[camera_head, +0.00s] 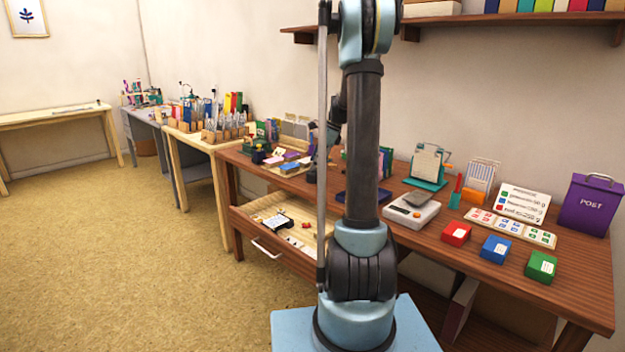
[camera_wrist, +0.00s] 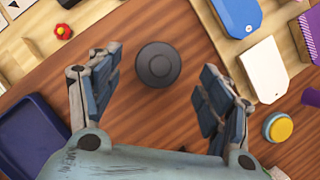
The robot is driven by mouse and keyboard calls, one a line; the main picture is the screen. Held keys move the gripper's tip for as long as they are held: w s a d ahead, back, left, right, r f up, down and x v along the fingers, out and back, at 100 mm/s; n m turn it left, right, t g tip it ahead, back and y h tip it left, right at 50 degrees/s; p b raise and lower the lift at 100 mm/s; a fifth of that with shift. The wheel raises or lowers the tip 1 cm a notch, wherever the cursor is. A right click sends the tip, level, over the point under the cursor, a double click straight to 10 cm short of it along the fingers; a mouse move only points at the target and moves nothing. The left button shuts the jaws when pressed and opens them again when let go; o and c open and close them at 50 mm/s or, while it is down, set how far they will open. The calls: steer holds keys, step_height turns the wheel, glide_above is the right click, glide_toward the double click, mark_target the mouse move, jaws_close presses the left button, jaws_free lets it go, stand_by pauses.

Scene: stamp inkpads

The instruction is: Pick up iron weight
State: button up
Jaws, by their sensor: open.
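A dark grey round iron weight (camera_wrist: 158,64) with a raised knob in its middle stands on the wooden table (camera_wrist: 135,130) in the wrist view. My gripper (camera_wrist: 155,86) is open, one finger to the left of the weight and one to the right. Both fingers are apart from it, with bare wood between. The weight sits a little beyond the line of the fingertips in the picture. In the head view I cannot make out the weight; my arm covers part of that table area.
In the wrist view, a navy tray (camera_wrist: 30,135) lies at left and a yellow round object (camera_wrist: 278,127) at right. Tag-shaped pieces, blue (camera_wrist: 237,14) and white (camera_wrist: 262,70), lie upper right. An open drawer (camera_head: 262,210) juts from the table's front in the head view.

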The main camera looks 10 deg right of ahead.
mark_target(313, 172)
steer(key=x, duration=0.5)
steer(key=shift+s+d, duration=0.1)
jaws_close()
